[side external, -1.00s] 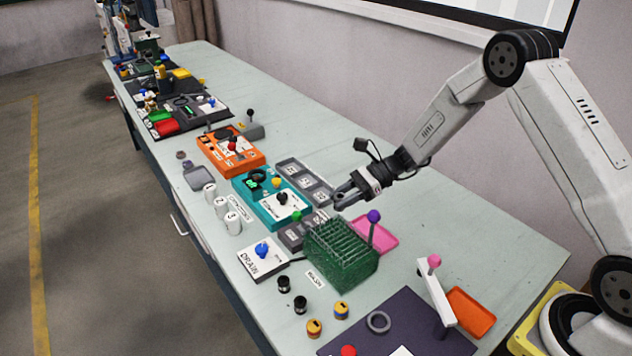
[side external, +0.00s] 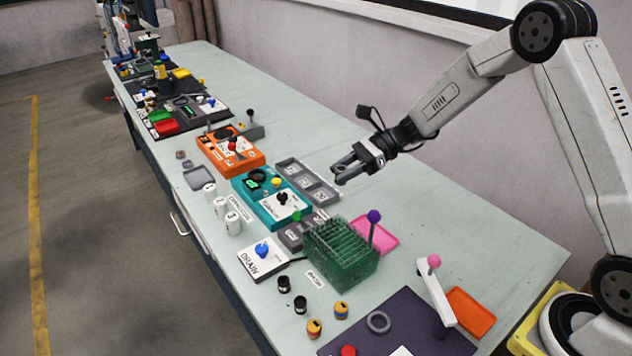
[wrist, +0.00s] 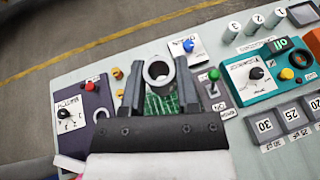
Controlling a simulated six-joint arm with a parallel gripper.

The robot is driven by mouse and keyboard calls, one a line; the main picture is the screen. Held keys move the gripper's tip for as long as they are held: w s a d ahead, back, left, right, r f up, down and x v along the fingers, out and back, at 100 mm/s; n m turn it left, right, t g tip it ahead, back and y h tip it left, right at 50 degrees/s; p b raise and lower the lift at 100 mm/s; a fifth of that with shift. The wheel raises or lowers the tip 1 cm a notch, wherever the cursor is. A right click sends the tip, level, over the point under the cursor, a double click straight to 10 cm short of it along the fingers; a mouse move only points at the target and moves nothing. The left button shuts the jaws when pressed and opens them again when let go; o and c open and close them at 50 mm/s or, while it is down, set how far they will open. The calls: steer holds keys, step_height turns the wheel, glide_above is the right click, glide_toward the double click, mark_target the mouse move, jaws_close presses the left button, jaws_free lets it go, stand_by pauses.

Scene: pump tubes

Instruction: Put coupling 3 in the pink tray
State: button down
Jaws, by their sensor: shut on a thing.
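My gripper (side external: 345,172) is in the air above the table, to the left of and higher than the pink tray in the side view. It is shut on a short, hollow, pale grey coupling (wrist: 158,72), whose open round end shows between the fingers in the wrist view. I see no number on it. The pink tray (side external: 382,232) lies flat behind the green rack and looks empty where it shows; the rack and a purple-knobbed lever hide part of it. Three white cylinders marked 1, 2 and 3 stand at the table's front edge; number 3 (side external: 232,223) is nearest the rack.
The green rack (side external: 342,258) and the upright purple-knobbed lever (side external: 374,225) stand beside the pink tray. A teal box (side external: 272,200) and grey bins (side external: 308,180) are to the left. A pink-knobbed lever (side external: 436,290) and an orange tray (side external: 470,312) are at right. The table behind the pink tray is clear.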

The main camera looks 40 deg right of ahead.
mark_target(344, 167)
steer(key=shift+r, duration=0.1)
step_height(344, 167, up, 5)
steer(key=shift+f, duration=0.2)
steer(key=s+d, duration=1.1)
steer(key=s, duration=0.5)
step_height(344, 167, down, 17)
steer(key=shift+d+f, duration=0.2)
steer(key=shift+w, duration=0.1)
